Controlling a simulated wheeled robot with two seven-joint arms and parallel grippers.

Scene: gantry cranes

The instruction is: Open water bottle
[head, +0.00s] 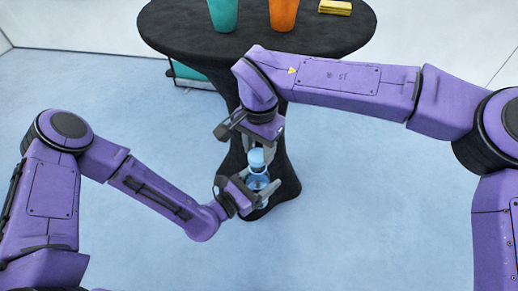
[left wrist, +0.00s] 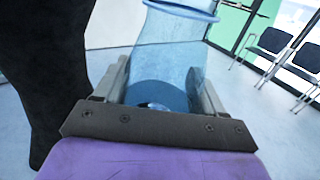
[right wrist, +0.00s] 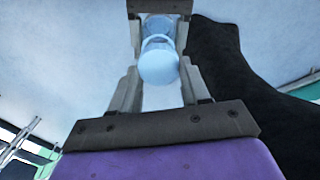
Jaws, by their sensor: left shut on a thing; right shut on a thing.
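A clear blue water bottle (head: 262,181) is held upright in the air in front of the black table. My left gripper (head: 257,192) is shut on its body; the left wrist view shows the see-through bottle (left wrist: 170,55) between the two fingers. The light blue cap (head: 256,157) is on top of the bottle. My right gripper (head: 259,149) comes from above and is shut on the cap, which shows between its fingertips in the right wrist view (right wrist: 158,64). Whether the cap is still seated on the neck cannot be told.
The round black-draped table (head: 170,38) stands behind the grippers. On it are a teal cup (head: 223,14), an orange cup (head: 284,13) and a yellow block (head: 335,7). Chairs (left wrist: 270,43) stand far off in the left wrist view.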

